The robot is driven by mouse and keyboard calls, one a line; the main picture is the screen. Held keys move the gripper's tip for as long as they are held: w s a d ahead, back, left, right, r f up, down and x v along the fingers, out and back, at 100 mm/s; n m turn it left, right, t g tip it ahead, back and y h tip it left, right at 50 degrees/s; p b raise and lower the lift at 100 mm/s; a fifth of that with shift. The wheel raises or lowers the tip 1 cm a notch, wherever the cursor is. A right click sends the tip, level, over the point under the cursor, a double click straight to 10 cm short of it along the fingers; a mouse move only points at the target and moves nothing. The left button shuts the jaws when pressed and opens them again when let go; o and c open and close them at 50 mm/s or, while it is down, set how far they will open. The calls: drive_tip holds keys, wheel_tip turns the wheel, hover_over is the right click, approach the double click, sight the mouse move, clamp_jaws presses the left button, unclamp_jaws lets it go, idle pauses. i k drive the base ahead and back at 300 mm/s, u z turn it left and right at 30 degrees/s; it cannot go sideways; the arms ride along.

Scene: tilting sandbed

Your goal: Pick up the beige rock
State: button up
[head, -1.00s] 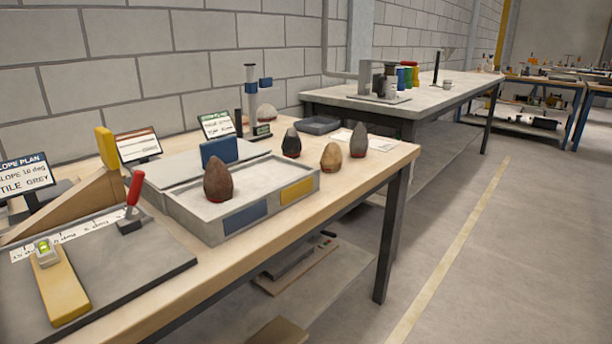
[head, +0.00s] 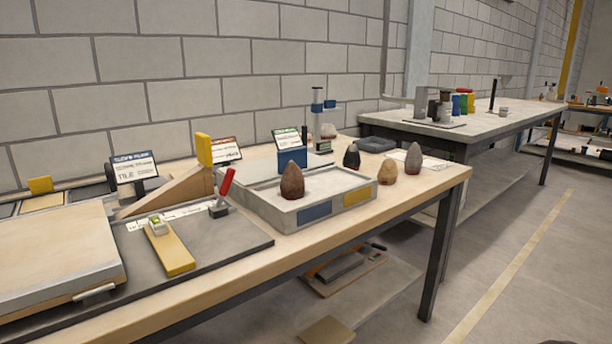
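The beige rock (head: 387,174), a tan egg-shaped stone, stands upright on the wooden table to the right of the sandbed tray (head: 284,217). A dark grey rock (head: 352,156) stands just behind it to the left, and a grey rock (head: 414,158) stands to its right. A reddish-brown rock (head: 292,181) stands in the tray. My gripper is not in view.
A ramp with a yellow end block (head: 204,149), a red-handled lever (head: 223,190) and a yellow level (head: 170,247) lie left of the tray. The floor in front right of the table (head: 465,172) is clear.

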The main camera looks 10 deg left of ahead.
sight(388, 175)
drive_tip(key=u, duration=0.85)
drive_tip(key=i, duration=0.35)
